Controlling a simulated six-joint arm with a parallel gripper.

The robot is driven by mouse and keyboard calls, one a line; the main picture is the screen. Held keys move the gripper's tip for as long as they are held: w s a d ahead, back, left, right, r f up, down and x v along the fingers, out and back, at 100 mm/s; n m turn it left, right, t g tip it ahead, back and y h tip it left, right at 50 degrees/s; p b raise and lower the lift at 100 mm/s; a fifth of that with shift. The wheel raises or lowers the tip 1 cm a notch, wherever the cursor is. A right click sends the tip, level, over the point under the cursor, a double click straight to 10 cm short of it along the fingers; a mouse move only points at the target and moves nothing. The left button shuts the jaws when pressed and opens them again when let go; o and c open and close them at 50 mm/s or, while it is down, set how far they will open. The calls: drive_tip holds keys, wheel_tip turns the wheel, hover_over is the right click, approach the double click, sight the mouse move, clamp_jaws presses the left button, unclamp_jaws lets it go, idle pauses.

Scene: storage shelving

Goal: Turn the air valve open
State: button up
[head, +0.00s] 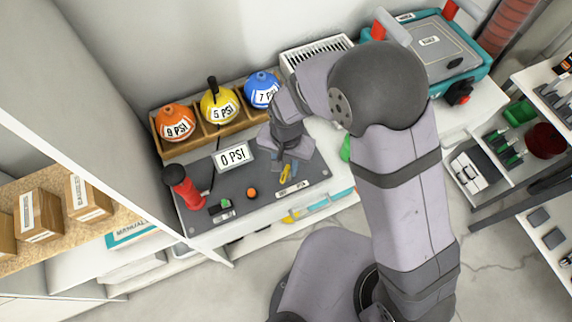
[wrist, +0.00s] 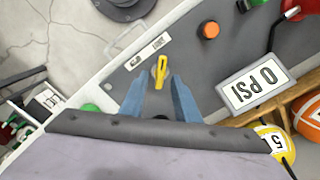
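The air valve is a small yellow lever (head: 285,173) on the right part of a dark grey control panel (head: 240,207). In the wrist view the yellow lever (wrist: 160,70) stands just beyond and between my fingertips, with small labels (wrist: 150,53) beside it. My gripper (head: 284,158) is over the panel, its fingers pointing down at the lever. In the wrist view its two blue fingers (wrist: 158,82) are apart with nothing held between them. I cannot tell whether either finger touches the lever.
Orange (head: 174,122), yellow (head: 219,104) and blue (head: 262,90) PSI balls sit in a wooden rack behind. A shelf wall (head: 105,90) stands left.

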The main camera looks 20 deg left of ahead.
drive_tip(key=shift+f, duration=0.75)
clamp_jaws()
